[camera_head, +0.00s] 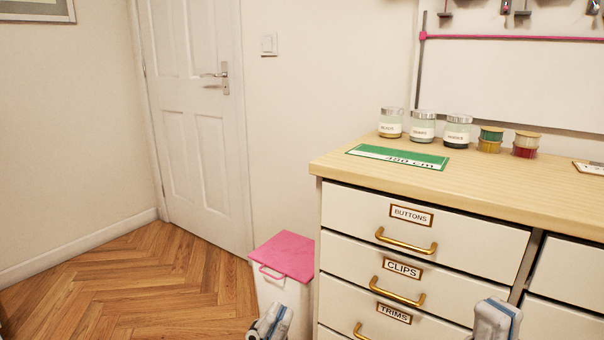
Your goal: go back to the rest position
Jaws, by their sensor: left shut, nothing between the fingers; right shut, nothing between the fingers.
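My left gripper (270,324) shows at the bottom edge, in front of the white bin with the pink lid (284,256). It is shut and empty. My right gripper (496,318) shows at the bottom right, in front of the lower drawers. It is shut and empty too. Only the upper ends of both grippers are in view; the arms behind them are out of the picture.
A white drawer cabinet (345,220) with a wooden top stands at the right. Its labelled drawers look shut. Several jars, small stacked containers and a green card (400,156) lie on top. A closed white door (205,125) is behind. The wooden floor (150,290) at left is clear.

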